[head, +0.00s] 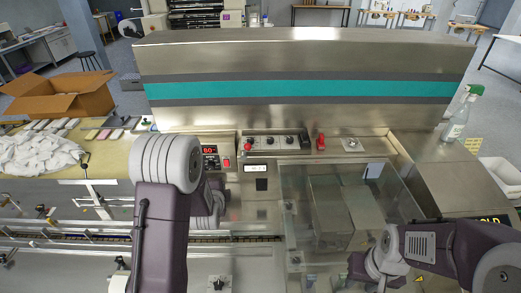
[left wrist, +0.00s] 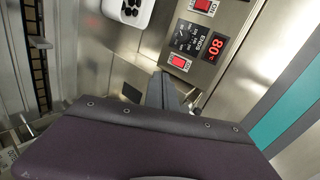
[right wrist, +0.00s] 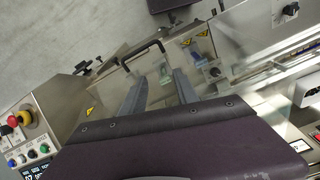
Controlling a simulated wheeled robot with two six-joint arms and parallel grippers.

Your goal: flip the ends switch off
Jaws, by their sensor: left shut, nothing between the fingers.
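The ends panel in the left wrist view has a lit red "80" display (left wrist: 218,48), a dial (left wrist: 187,37) and a red rocker switch (left wrist: 179,62) beside it. The rocker's position is too small to tell. My left gripper (left wrist: 163,82) is shut and empty, its tips just short of that switch, apparently not touching it. In the head view my left arm hides the gripper tips; the panel's red display (head: 209,150) shows beside the arm. My right gripper (right wrist: 160,80) has its fingers apart and empty, over the clear guard at the machine's right side.
Another red switch (left wrist: 203,5) marked ON sits at the top of the left wrist view. A white outlet-like box (left wrist: 128,10) is close by.

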